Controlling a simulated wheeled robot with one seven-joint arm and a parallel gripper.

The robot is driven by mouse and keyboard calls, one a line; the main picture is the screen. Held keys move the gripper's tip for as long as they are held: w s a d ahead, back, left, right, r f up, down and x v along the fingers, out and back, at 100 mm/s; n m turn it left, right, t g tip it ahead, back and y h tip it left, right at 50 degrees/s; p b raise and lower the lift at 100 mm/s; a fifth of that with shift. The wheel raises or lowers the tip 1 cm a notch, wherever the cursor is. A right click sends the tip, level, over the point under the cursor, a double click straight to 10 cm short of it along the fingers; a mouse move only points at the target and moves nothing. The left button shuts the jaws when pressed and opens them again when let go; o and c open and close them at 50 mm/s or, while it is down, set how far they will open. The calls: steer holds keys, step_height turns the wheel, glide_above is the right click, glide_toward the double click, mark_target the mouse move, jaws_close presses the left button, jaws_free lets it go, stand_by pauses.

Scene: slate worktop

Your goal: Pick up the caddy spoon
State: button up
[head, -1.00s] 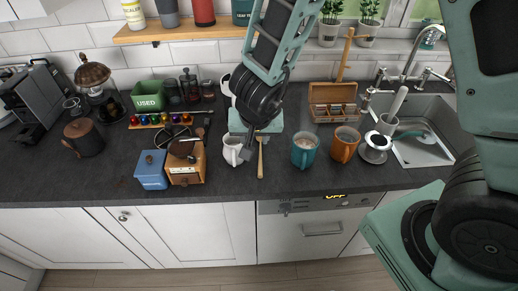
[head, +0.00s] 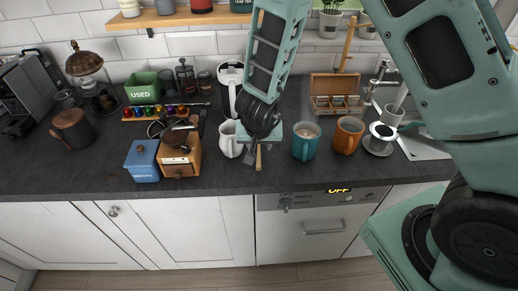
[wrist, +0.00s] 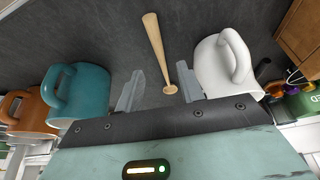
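A slim pale wooden tool (wrist: 155,50) lies on the dark worktop; it is the likeliest caddy spoon, though I cannot make out a bowl. In the wrist view its narrow, disc-like end sits between the fingertips of my gripper (wrist: 160,90), nearer the right finger. The fingers are apart, and no grip on it shows. In the head view my gripper (head: 256,154) is over the tool (head: 259,161) and hides much of it. I cannot tell how high the fingers are above the worktop.
A white mug (wrist: 216,68) stands close right of the fingers in the wrist view, a teal mug (wrist: 80,95) to the left, and an orange mug (wrist: 28,112) beyond it. In the head view a wooden grinder (head: 180,160) stands left. The worktop in front of the tool is clear.

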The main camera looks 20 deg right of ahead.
mark_target(259, 153)
steer(key=x, duration=0.4)
steer(key=shift+a+f+b, duration=0.1)
steer(key=shift+f+b, duration=0.1)
steer(key=shift+b, duration=0.15)
jaws_close()
